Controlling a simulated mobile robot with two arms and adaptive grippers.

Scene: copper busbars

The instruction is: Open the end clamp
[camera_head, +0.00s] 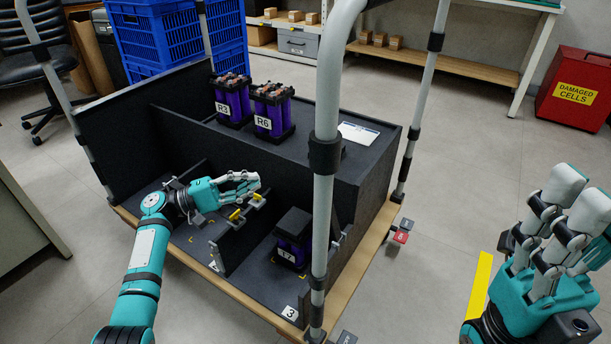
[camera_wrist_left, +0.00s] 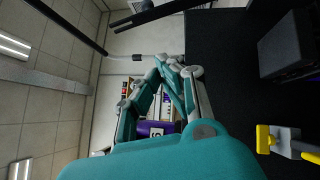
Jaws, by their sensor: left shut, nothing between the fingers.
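Clamp parts with yellow handles (camera_head: 237,214) sit along a low divider in the black bench bay, with a second yellow handle (camera_head: 257,196) beside them. I cannot tell which is the end clamp. My left gripper (camera_head: 252,181) is shut and empty, just above and behind these handles, apparently apart from them. In the left wrist view its teal-and-grey fingers (camera_wrist_left: 172,78) are together, and a yellow-handled clamp (camera_wrist_left: 265,139) shows at lower right. My right gripper (camera_head: 560,205) is raised over the floor at the right, away from the bench; its jaw opening is unclear.
Purple cell packs R3 (camera_head: 232,100) and R6 (camera_head: 272,110) stand on the upper shelf. Another purple pack (camera_head: 292,240) with a black top stands in the right bay. Grey frame posts (camera_head: 325,200) rise close in front. A red bin (camera_head: 578,90) stands far right.

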